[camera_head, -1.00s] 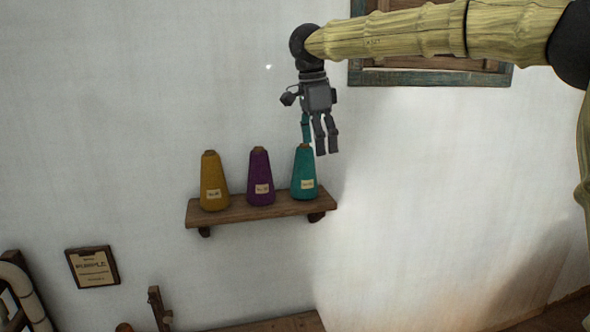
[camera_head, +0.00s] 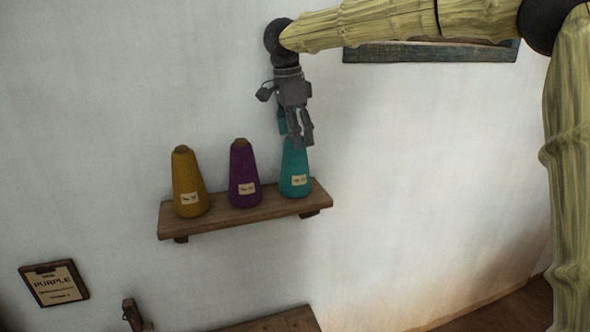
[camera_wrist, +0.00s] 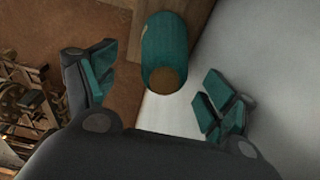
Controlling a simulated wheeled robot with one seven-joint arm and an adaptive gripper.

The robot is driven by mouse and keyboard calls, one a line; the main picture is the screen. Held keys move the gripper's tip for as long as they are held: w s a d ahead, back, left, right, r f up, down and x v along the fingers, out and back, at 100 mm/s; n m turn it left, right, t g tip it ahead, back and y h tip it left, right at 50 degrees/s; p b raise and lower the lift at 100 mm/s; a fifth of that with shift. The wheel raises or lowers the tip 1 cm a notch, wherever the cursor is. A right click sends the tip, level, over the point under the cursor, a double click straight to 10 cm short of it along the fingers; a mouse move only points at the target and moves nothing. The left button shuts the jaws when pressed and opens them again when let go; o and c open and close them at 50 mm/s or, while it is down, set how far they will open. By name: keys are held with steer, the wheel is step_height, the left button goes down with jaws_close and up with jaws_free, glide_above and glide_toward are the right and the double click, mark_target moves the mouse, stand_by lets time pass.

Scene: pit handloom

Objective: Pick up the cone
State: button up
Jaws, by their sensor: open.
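Three thread cones stand upright in a row on a wall shelf: a mustard-yellow cone (camera_head: 188,180) at left, a purple cone (camera_head: 243,172) in the middle and a teal cone (camera_head: 294,170) at right. Each has a pale label. My gripper (camera_head: 297,140) points down at the top of the teal cone and hides its tip in the head view. In the wrist view, the teal cone (camera_wrist: 165,45) lies ahead between the spread fingers (camera_wrist: 158,95), its brown tip toward me. The fingers are open and hold nothing.
The wooden shelf (camera_head: 235,221) is narrow and fixed to a white wall. A framed sign (camera_head: 54,283) reading "PURPLE" hangs at lower left. A wooden-framed window (camera_head: 430,52) is above right. The wall right of the shelf is clear.

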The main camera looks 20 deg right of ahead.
mark_target(297, 154)
steer(key=shift+w+f, duration=0.65)
steer(key=shift+w, duration=0.05)
steer(key=shift+f+p, duration=0.15)
steer(key=shift+p, duration=0.2)
steer(key=shift+s+d+f+p, duration=0.2)
steer(key=shift+s+f+p, duration=0.35)
steer(key=shift+s+p, duration=0.15)
steer(key=f, duration=0.1)
steer(key=w+f, duration=0.1)
steer(key=f, duration=0.1)
steer(key=shift+d+f+p, duration=0.1)
steer(key=shift+f+p, duration=0.05)
steer(key=shift+p, duration=0.25)
steer(key=shift+s, duration=0.3)
steer(key=shift+c, duration=1.2)
steer(key=shift+w, duration=0.1)
steer(key=c, duration=1.3)
